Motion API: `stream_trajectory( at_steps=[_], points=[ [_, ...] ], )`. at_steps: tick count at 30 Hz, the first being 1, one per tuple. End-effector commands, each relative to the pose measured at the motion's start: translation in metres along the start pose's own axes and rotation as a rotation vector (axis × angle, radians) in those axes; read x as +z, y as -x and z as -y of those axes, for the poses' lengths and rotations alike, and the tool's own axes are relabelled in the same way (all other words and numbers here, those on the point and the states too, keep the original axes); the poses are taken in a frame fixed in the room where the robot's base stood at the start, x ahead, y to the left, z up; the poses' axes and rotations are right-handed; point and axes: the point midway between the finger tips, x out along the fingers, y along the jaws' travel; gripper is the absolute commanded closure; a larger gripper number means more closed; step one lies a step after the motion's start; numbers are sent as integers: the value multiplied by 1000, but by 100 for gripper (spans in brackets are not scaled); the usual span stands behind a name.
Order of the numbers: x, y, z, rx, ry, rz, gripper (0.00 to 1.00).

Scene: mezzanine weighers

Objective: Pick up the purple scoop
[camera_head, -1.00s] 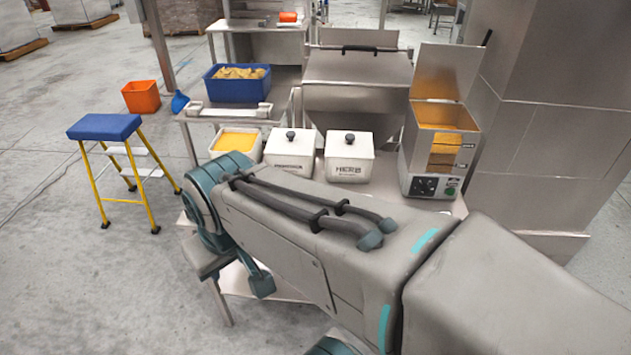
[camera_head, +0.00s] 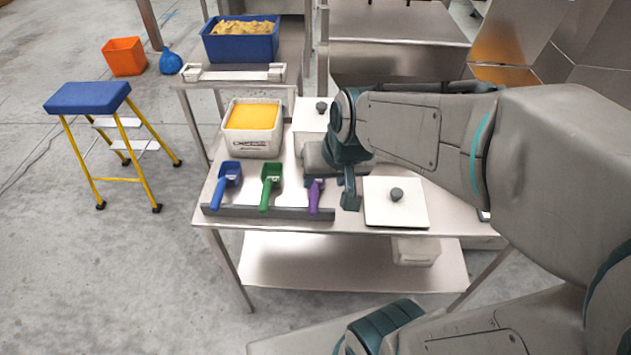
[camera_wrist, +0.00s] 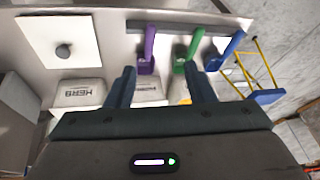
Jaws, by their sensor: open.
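The purple scoop (camera_head: 315,196) lies at the right end of a row of scoops near the front edge of the steel table, its handle toward the edge. Part of it is hidden by my arm in the head view. In the wrist view the purple scoop (camera_wrist: 148,50) shows ahead of my gripper (camera_wrist: 163,80), between the lines of its two fingers and nearer the left one. My gripper is open and empty, with a gap to the scoop. In the head view my gripper (camera_head: 350,195) is just right of the scoop.
A green scoop (camera_head: 270,186) and a blue scoop (camera_head: 225,187) lie left of it, handles over a dark rack (camera_head: 270,211). A white lid (camera_head: 380,212) with a knob lies to the right. A yellow-filled tub (camera_head: 252,142) stands behind. A blue step stool (camera_head: 88,98) stands at left.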

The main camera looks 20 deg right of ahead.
Motion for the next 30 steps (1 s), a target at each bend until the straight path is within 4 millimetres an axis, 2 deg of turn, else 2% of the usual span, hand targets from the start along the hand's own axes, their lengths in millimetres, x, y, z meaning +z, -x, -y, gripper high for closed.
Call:
stream_trajectory(
  at_steps=[1,3,6,9,17,24,30],
  points=[
    [-3,-36,-6,-4,-40,1,51],
    [-12,-65,-13,-5,-94,-13,51],
    [-23,-100,-22,4,-156,-33,51],
    [-30,-126,-29,18,-197,-52,51],
    [-37,-161,-35,36,-233,-70,51],
    [-39,-210,-37,36,-232,-70,51],
    [-42,-231,-37,34,-231,-72,51]
  ],
)
